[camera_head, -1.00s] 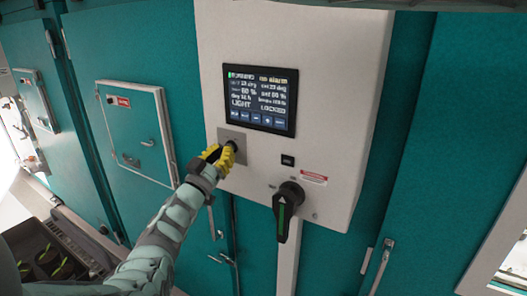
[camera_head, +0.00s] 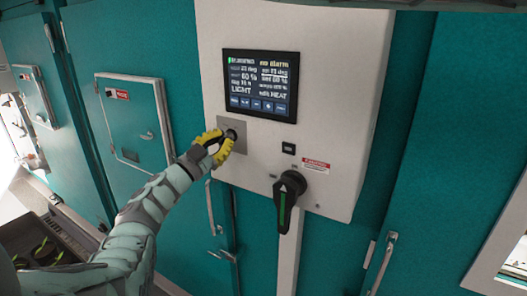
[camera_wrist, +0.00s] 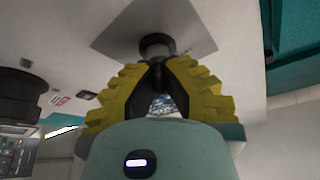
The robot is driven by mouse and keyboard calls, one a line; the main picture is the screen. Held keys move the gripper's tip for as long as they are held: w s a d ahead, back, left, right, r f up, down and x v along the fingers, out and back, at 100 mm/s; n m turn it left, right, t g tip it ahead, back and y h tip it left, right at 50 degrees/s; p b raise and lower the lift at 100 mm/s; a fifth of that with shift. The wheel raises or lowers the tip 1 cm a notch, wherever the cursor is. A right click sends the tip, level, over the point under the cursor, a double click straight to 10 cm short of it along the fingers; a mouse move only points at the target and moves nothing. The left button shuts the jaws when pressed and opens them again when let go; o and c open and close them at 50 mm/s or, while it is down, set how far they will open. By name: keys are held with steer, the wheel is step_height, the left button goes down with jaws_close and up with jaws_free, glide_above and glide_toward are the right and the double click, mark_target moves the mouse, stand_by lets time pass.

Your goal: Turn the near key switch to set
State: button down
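The key switch (camera_head: 231,134) is a dark round knob on a grey square plate (camera_head: 236,147), below the left part of the screen. In the wrist view the knob (camera_wrist: 156,43) stands just beyond my fingertips. My gripper (camera_head: 222,141), with yellow ridged fingers, is at the knob from the lower left. In the wrist view its fingertips (camera_wrist: 157,72) close together at the knob's front. They appear shut on its key part, which they mostly hide. The screen (camera_head: 260,85) shows a line reading "edit HEAT" at its lower right.
A large black rotary handle (camera_head: 286,200) with a green stripe hangs at the lower right of the white panel (camera_head: 335,90). Teal doors with handles (camera_head: 381,262) flank the panel.

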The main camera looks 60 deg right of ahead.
stand_by(0.3)
steer(key=c, duration=1.1)
jaws_free()
steer(key=shift+c, duration=0.2)
steer(key=v, duration=1.2)
